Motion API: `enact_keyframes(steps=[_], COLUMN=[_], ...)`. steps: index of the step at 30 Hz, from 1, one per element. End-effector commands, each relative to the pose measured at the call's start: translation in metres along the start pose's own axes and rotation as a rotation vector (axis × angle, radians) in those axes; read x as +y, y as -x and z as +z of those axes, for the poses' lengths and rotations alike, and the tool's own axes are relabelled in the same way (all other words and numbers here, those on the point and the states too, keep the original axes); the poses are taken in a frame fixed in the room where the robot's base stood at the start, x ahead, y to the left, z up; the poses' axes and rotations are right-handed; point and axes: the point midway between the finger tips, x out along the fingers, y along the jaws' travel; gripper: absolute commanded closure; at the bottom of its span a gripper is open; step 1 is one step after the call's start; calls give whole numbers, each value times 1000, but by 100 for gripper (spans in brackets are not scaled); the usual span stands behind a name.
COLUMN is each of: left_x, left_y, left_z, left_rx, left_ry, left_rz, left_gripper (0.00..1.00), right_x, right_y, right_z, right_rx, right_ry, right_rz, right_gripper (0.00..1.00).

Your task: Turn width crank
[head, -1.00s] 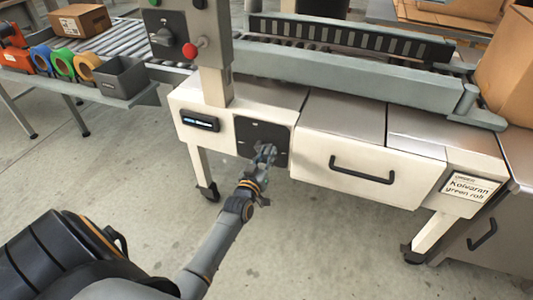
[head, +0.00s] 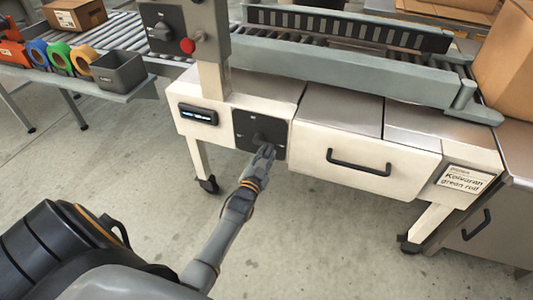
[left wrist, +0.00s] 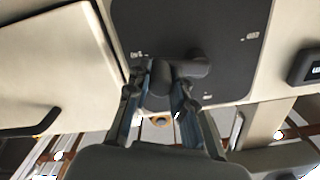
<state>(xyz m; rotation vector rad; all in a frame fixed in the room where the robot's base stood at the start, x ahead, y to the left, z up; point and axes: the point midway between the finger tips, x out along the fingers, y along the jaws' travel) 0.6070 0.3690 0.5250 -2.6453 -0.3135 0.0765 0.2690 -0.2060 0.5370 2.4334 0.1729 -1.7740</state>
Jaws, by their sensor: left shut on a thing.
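The width crank (head: 260,138) is a dark grey handle on a black square panel (head: 243,121) on the cream front of the machine. My left gripper (head: 265,152) reaches up to it from below. In the left wrist view, the fingers (left wrist: 163,78) stand on either side of the crank's rounded grip, and the crank arm (left wrist: 192,70) runs off to the right of it on the panel. The left gripper is shut on the crank. The grip's far side is hidden. My right gripper is in neither view.
A cream drawer with a black handle (head: 358,163) is right of the panel. A control post with a red button (head: 187,46) rises above it. A grey bin (head: 118,71) and coloured tape rolls stand at left. Floor below is clear.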

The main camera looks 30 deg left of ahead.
Motion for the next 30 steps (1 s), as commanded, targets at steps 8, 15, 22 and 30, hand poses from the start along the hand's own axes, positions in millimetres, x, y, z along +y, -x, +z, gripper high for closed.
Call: enact_keyframes(steps=[8, 15, 22, 30], left_x=[1, 1, 1, 1], left_y=[0, 0, 0, 1], left_z=[2, 2, 2, 2], left_rx=[0, 0, 0, 0], left_ry=[-42, -44, -43, -43], left_rz=[0, 0, 0, 0], left_gripper=[100, 100, 55, 55], right_x=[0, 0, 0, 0], right_y=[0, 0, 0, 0], right_z=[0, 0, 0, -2], right_rx=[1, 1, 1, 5], right_ry=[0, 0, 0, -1], right_rz=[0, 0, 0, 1], right_gripper=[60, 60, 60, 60])
